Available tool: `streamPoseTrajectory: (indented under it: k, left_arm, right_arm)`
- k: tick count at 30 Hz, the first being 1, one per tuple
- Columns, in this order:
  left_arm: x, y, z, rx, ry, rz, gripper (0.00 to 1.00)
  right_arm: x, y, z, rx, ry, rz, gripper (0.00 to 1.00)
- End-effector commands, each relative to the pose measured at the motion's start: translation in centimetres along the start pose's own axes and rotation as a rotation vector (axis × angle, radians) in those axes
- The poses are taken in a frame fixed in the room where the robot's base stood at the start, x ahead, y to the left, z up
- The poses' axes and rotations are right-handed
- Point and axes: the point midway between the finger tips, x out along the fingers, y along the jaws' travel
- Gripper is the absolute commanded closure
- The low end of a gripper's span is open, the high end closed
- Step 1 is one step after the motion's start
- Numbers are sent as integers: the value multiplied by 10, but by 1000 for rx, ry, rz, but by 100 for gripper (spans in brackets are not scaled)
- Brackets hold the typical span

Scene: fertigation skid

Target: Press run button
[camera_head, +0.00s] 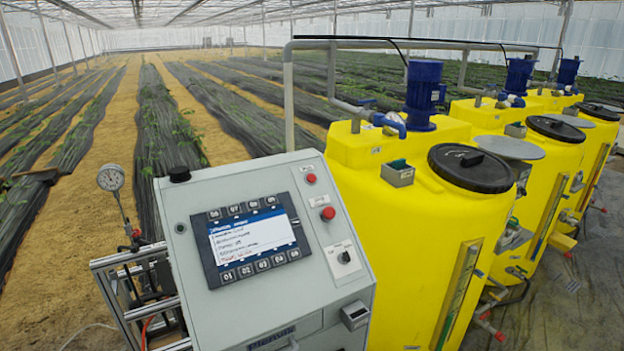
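A grey control cabinet (190,215) stands in front with a sloped panel. On it is a dark operator unit with a lit blue and white screen (250,236). Rows of small dark keys run above the screen and below it (262,265). Right of the screen are a small red button (311,178), a larger red button (328,213) and a black knob (344,257) on a light plate. Their labels are too small to read, so I cannot tell which control is the run button. Neither of my grippers is in view.
Yellow tanks (400,230) with black lids and blue motors (423,95) stand close on the right. A pressure gauge (111,178) and metal frame (130,265) are at the cabinet's left. Planted rows (165,125) stretch behind. The space before the panel looks clear.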

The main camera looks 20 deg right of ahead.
Motion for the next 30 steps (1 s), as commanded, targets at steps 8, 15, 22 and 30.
streamPoseTrajectory:
  k: [8, 15, 22, 30]
  left_arm:
    - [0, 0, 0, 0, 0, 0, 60]
    - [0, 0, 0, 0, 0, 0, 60]
    - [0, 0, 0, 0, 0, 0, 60]
    - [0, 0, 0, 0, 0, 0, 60]
  right_arm:
    - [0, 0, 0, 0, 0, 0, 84]
    - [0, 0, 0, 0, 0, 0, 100]
    - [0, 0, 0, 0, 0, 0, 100]
    - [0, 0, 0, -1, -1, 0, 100]
